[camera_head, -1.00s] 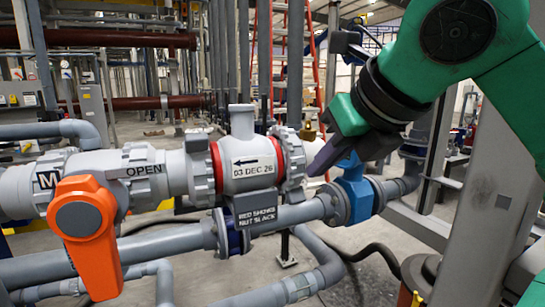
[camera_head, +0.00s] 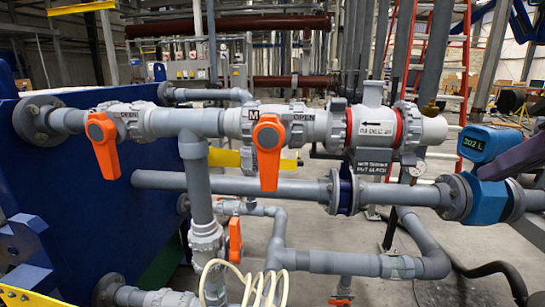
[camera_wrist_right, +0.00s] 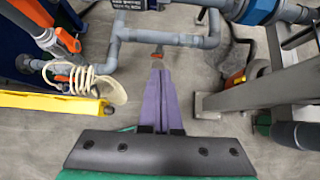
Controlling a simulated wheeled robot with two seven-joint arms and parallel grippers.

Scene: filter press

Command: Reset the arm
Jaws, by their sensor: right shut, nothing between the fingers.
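My right gripper shows only as dark purple fingers (camera_head: 484,173) at the right edge of the head view, in front of the blue flow meter (camera_head: 490,200) on the lower pipe. In the right wrist view its two long purple fingers (camera_wrist_right: 160,73) lie together, shut and empty, pointing over the concrete floor. The rest of the right arm is out of the head view. My left gripper is in neither view. Whether the fingers touch the meter cannot be told from the head view.
Grey pipework carries orange-handled valves (camera_head: 268,150) and a white check valve (camera_head: 375,128) with red rings. A blue press panel (camera_head: 80,190) stands at left. The wrist view shows a yellow rail (camera_wrist_right: 50,102), coiled cream hose (camera_wrist_right: 85,80) and grey steel frame (camera_wrist_right: 265,92) around clear floor.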

